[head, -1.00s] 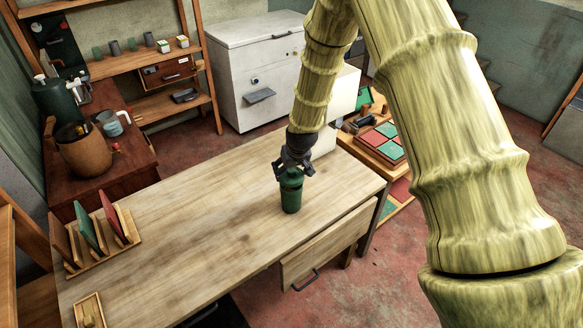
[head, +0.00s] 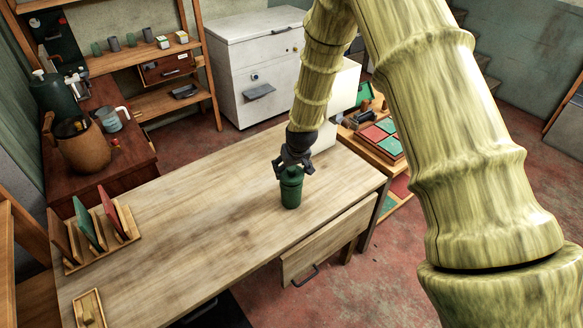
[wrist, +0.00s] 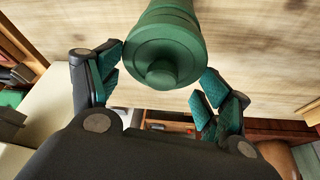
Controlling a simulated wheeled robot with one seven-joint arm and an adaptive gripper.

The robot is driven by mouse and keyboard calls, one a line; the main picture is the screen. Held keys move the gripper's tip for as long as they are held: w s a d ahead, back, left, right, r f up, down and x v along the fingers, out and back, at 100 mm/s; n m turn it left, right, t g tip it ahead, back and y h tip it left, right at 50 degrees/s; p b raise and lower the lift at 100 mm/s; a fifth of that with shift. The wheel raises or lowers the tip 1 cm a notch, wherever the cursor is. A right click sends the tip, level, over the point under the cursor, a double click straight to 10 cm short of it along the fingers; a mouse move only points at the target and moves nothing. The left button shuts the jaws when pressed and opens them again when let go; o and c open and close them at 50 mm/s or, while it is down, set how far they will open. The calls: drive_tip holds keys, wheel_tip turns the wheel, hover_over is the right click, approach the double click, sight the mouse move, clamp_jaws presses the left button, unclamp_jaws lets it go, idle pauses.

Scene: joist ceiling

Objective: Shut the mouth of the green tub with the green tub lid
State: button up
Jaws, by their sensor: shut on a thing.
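The green tub (head: 290,197) stands upright on the wooden table near its right end, below my gripper (head: 291,169). The green tub lid (wrist: 160,50), a round stepped disc with a knob, faces the wrist camera. It is in line with the tub (wrist: 172,12) behind it. My gripper (wrist: 158,78) is shut on the lid, with a teal-padded finger on each side. The lid looks to be at the tub's mouth, but I cannot tell whether it is fully seated. In the head view the fingers partly hide the lid.
The wooden table (head: 190,235) is mostly clear. A rack of coloured panels (head: 100,240) and a small wooden tray (head: 90,305) are at its left. A white box (head: 345,85) and a tray of red and green tiles (head: 380,138) stand beyond the right end.

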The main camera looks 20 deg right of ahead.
drive_tip(key=shift+f+b, duration=0.55)
drive_tip(key=shift+f, duration=0.55)
idle(0.3)
drive_tip(key=o, duration=1.1)
drive_tip(key=shift+r, duration=0.1)
drive_tip(key=shift+o, duration=0.2)
drive_tip(key=shift+w+r+p+v, duration=0.35)
drive_tip(key=shift+w+p+v, duration=0.75)
drive_tip(key=shift+v, duration=6.75)
drive_tip(key=s+f+g+b, duration=0.1)
drive_tip(key=s+f+b, duration=0.1)
drive_tip(key=s+f, duration=0.85)
drive_tip(key=s+f+g+b, duration=0.1)
drive_tip(key=s+f, duration=0.6)
drive_tip(key=f, duration=0.6)
drive_tip(key=s+f+g+b, duration=0.1)
drive_tip(key=s+f+b, duration=0.1)
drive_tip(key=s+f, duration=0.5)
drive_tip(key=s+f+g+b, duration=0.1)
drive_tip(key=s+f, duration=0.7)
drive_tip(key=s, duration=1.2)
drive_tip(key=shift+m+g+b, duration=0.3)
drive_tip(key=shift+m+b, duration=0.1)
drive_tip(key=shift+b, duration=0.45)
